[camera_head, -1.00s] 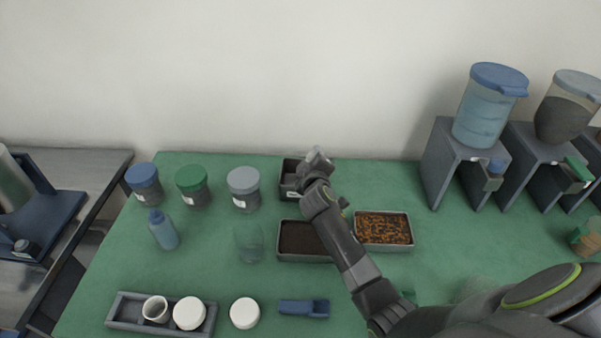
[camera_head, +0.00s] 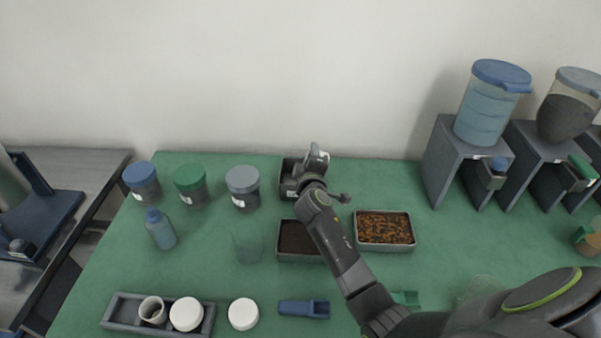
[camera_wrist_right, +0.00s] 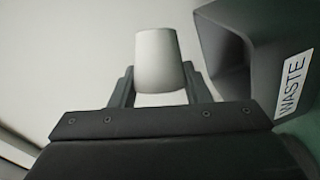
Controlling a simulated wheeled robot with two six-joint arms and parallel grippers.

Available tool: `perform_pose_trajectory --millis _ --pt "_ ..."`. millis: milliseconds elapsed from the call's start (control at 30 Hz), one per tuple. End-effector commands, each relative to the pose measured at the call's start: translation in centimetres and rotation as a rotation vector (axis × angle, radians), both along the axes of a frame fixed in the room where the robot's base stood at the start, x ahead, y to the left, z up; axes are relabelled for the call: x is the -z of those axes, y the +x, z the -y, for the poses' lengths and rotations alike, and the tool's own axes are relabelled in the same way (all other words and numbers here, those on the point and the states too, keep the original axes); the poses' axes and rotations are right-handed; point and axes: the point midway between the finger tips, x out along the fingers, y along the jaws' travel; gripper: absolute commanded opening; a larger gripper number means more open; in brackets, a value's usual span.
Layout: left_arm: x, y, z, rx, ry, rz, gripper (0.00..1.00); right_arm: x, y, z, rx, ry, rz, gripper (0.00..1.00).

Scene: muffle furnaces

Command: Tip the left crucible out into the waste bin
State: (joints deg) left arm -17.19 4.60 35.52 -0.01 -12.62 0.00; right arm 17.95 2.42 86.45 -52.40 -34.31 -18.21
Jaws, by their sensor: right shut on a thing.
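My right gripper (camera_wrist_right: 158,88) is shut on a white tapered crucible (camera_wrist_right: 158,62); it shows small and pale in the head view (camera_head: 317,156). The picture in the wrist view is rolled, and the crucible lies roughly on its side, just off the open top of the dark waste bin (camera_wrist_right: 228,70) with the "WASTE" label. In the head view the bin (camera_head: 286,186) stands at the back middle of the green bench, partly hidden by my right gripper (camera_head: 314,165). The crucible's inside is hidden. My left gripper is not in view.
A grey rack (camera_head: 125,312) at the front left holds an open crucible (camera_head: 152,309) and a white round lid (camera_head: 187,313). A dark-filled tray (camera_head: 293,240) and an orange-brown-filled tray (camera_head: 384,229) flank my right forearm. Capped jars (camera_head: 191,185) stand left of the bin.

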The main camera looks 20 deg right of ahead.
Motion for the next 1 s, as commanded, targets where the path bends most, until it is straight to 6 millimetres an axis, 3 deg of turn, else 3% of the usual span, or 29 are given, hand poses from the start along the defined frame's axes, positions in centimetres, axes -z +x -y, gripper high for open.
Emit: perform_pose_trajectory --millis 1000 --pt "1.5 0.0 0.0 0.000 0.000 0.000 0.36 0.0 0.1 -0.4 -0.001 -0.177 -0.012 0.19"
